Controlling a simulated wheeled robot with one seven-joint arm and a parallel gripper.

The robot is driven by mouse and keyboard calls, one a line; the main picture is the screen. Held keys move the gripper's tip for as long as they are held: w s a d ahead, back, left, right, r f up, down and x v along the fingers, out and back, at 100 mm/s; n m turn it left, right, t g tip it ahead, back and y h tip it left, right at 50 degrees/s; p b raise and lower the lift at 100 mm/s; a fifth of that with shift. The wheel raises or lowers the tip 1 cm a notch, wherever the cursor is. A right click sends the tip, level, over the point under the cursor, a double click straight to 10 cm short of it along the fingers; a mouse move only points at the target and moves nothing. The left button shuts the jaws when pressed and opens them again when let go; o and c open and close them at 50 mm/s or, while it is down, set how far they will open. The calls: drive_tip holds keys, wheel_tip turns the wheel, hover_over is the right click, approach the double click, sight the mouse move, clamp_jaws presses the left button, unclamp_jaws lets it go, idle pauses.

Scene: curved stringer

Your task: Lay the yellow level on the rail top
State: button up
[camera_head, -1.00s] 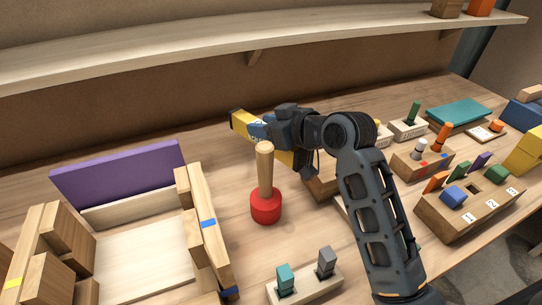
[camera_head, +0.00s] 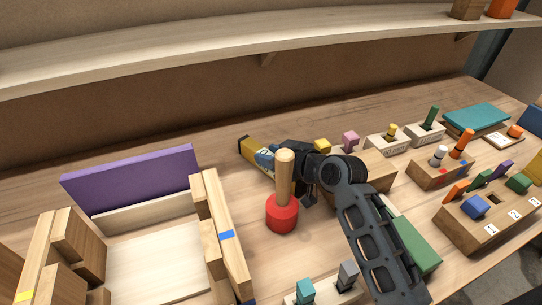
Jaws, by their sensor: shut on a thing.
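The yellow level (camera_head: 249,148) has a dark end and a blue patch. My gripper (camera_head: 277,160) is shut on it, to the right of its visible end, and hides the rest of it. The level appears above the bench behind the red mallet (camera_head: 282,213); its exact height is hard to tell. At the left is a wooden frame with two rails. The right rail (camera_head: 229,252) has a blue mark on top and the left rail (camera_head: 37,255) a yellow mark. The level is apart from both.
The mallet stands handle-up between my arm and the right rail. A purple board (camera_head: 135,180) stands at the frame's back. Peg blocks (camera_head: 490,222) and a teal book (camera_head: 476,118) fill the right side. A shelf (camera_head: 270,50) runs above along the back wall.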

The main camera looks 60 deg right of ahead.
drive_tip(key=shift+f, duration=0.2)
drive_tip(key=shift+f, duration=0.1)
drive_tip(key=shift+f, duration=0.15)
drive_tip(key=o, duration=1.2)
